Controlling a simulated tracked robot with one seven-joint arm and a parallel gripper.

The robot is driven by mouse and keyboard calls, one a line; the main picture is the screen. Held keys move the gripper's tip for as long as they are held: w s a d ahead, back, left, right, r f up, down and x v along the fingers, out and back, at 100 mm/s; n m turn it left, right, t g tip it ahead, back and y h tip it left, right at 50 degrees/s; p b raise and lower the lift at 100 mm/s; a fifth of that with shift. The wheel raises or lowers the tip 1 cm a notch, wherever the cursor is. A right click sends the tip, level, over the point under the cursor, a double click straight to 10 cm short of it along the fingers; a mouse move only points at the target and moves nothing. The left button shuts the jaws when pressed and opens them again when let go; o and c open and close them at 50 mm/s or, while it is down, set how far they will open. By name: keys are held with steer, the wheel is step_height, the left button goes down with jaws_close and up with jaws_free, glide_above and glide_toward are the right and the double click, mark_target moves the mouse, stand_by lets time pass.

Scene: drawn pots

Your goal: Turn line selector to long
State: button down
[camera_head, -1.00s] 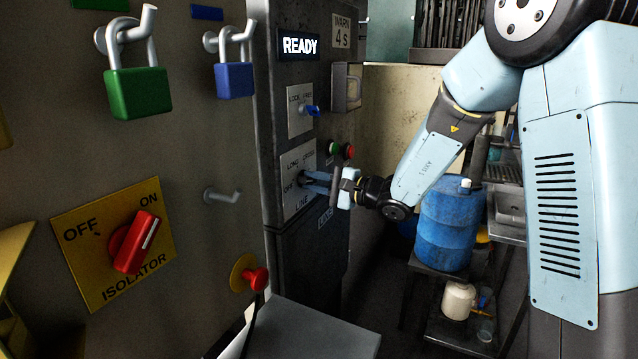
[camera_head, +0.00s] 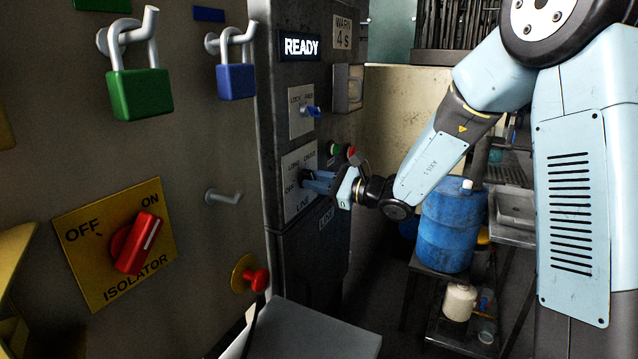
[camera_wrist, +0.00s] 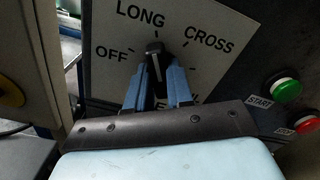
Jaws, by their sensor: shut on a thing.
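The line selector is a black knob (camera_wrist: 155,52) with a pale pointer mark, on a pale plate (camera_wrist: 105,55) lettered OFF, LONG and CROSS. In the wrist view the knob's top points up toward the LONG mark, between OFF and CROSS. My gripper (camera_wrist: 159,80) is shut on the knob, one blue finger on each side of it. In the head view my gripper (camera_head: 316,181) reaches the plate (camera_head: 299,168) from the right; the fingers hide most of the knob there.
A green START button (camera_wrist: 287,90) and a red button (camera_wrist: 308,123) sit right of the plate. A blue lock/free switch (camera_head: 312,111) is above it. A lit READY sign (camera_head: 300,46) is at the top. A blue drum (camera_head: 447,225) stands behind my arm.

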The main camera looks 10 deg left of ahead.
steer(key=shift+s+a+f+m, duration=0.2)
steer(key=shift+s+a+m, duration=0.1)
steer(key=shift+m, duration=0.1)
steer(key=c, duration=1.2)
jaws_free()
steer(key=shift+c, duration=0.2)
steer(key=shift+o, duration=1.2)
steer(key=shift+w+r, duration=0.1)
steer(key=shift+d, duration=0.1)
steer(key=shift+d, duration=0.1)
steer(key=v, duration=1.3)
steer(key=shift+d, duration=0.25)
